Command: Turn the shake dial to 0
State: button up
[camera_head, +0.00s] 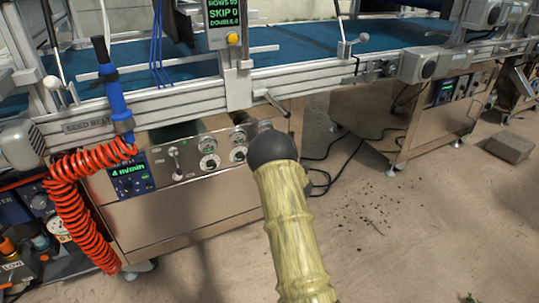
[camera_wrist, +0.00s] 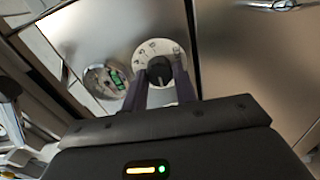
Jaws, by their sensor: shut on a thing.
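The shake dial (camera_wrist: 159,70) appears in the wrist view as a black knob on a round white scale set in a metal panel. My gripper (camera_wrist: 161,80) has its two dark fingers on either side of the knob and is shut on it. Marks show around the top of the scale, but they are too small to read for certain. Which mark the knob points at I cannot tell. In the head view my black wrist and yellowish sleeved arm reach to the right end of the control panel and hide the gripped dial and the fingers.
Other round dials (camera_head: 209,162) and a speed display (camera_head: 129,180) reading 4 m/min sit left of my wrist. A silver rail (camera_head: 180,105) and a lever handle (camera_head: 277,104) lie just above. A red coiled hose (camera_head: 75,205) hangs at left. The floor at right is mostly open.

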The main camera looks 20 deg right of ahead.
jog(key=shift+f+n, duration=0.15)
jog(key=shift+n, duration=0.25)
jog(key=o, duration=1)
jog(key=shift+c, duration=0.2)
jog(key=shift+s, duration=0.1)
jog(key=s+p, duration=0.5)
jog(key=s, duration=1.2)
jog(key=shift+s+d+p, duration=0.15)
jog(key=shift+d+p, duration=0.1)
jog(key=shift+p, duration=0.15)
